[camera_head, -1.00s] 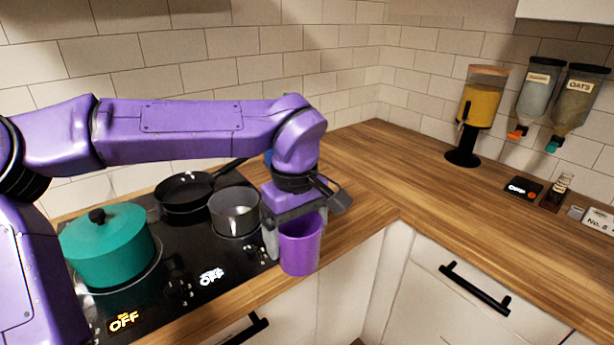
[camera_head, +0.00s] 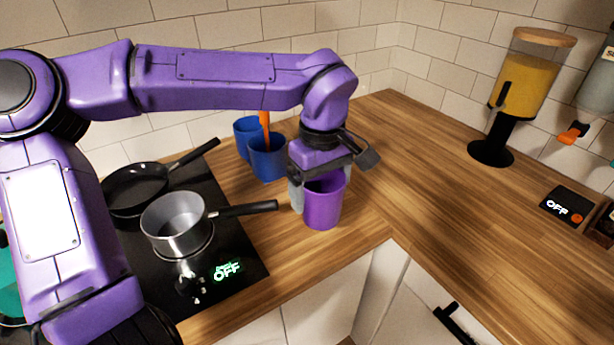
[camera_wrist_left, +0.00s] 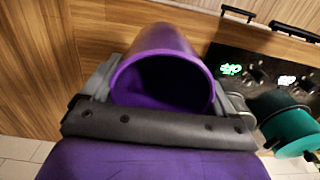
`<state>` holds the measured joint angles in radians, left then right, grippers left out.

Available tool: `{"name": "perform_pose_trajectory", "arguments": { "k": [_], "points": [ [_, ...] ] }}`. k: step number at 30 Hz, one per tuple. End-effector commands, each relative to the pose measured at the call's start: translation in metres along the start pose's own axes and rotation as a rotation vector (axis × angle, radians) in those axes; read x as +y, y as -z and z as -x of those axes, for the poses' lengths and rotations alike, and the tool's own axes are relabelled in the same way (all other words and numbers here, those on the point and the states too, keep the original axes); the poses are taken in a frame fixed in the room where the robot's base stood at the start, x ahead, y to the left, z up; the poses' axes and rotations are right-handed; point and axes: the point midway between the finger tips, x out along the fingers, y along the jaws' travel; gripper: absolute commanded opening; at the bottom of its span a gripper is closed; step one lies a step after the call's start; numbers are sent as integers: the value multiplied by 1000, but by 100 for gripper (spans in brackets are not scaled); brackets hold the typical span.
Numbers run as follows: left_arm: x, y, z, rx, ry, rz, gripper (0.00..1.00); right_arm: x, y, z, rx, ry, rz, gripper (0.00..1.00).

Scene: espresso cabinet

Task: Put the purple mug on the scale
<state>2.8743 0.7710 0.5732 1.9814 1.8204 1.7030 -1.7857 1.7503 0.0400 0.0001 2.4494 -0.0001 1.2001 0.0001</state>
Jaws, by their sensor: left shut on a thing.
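The purple mug (camera_head: 323,204) is upright in my left gripper (camera_head: 318,190), which is shut on it. It is over the wooden counter near the corner; I cannot tell whether its base is clear of the wood. In the left wrist view the mug's open mouth (camera_wrist_left: 165,84) shows between the fingers and the inside looks empty. The scale appears to be the small black box (camera_head: 568,205) with an "OFF" display and an orange button, lying on the right counter, well to the right of the mug. My right gripper is not in view.
A grey saucepan (camera_head: 175,226) and black frying pan (camera_head: 137,188) sit on the hob left of the mug. Blue containers (camera_head: 268,160) stand behind the gripper. A yellow-filled dispenser (camera_head: 524,88) stands behind the scale. The counter between mug and scale is clear.

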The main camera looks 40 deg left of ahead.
Motion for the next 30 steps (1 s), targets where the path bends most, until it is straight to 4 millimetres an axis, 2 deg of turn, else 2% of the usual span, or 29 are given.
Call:
{"name": "perform_pose_trajectory", "arguments": {
  "k": [7, 12, 18, 23, 30],
  "points": [
    [50, 59, -30, -1, 9, 10, 46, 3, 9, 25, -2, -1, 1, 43],
    [73, 82, -71, -1, 11, 4, 46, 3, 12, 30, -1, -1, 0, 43],
    [87, 94, -94, -1, 9, 1, 46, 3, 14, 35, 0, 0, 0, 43],
    [87, 94, -121, -1, 8, -1, 46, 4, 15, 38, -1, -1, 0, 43],
    [87, 94, -125, -2, 5, 0, 46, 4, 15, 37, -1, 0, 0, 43]
  ]
}}
